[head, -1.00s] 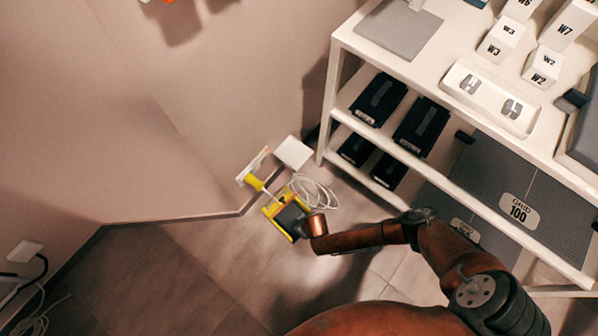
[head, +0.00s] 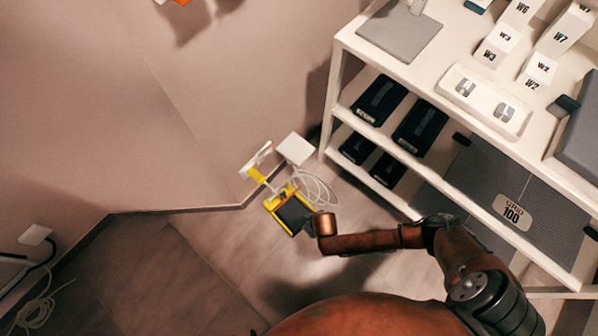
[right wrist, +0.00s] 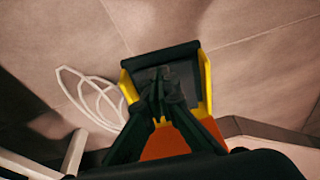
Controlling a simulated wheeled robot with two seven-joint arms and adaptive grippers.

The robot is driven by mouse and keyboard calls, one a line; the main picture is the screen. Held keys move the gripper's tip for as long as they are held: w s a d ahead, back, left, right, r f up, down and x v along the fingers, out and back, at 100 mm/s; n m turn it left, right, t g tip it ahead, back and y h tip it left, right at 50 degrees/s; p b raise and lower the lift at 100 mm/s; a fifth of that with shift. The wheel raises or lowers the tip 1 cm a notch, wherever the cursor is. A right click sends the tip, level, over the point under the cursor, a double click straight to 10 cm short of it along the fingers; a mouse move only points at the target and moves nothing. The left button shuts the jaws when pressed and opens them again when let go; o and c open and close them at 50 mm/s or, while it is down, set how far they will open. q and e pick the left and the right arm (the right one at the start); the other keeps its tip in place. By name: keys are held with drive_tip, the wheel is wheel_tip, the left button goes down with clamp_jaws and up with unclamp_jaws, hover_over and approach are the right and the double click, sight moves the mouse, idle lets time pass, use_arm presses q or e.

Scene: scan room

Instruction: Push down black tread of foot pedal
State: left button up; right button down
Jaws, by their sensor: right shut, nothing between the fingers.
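The foot pedal has a yellow frame (head: 272,203) and a black tread (head: 292,213); it sits on the floor near the wall corner. In the right wrist view the black tread (right wrist: 184,72) lies between yellow side walls. My right gripper (right wrist: 158,78) is shut and empty, with its fingertips over the tread; I cannot tell whether they touch it. In the head view my right arm reaches in from the right and its wrist end is beside the pedal, the fingers hidden there. My left gripper is not in view.
A white shelf unit (head: 339,100) with dark boxes stands right of the pedal. A white box (head: 295,149) and a coiled white cable (head: 322,188) lie behind the pedal. The floor (head: 170,262) to the left is clear.

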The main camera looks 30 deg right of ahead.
drive_tip(key=v, duration=0.5)
drive_tip(key=shift+s+r, duration=0.1)
drive_tip(key=shift+r, duration=0.3)
idle(0.4)
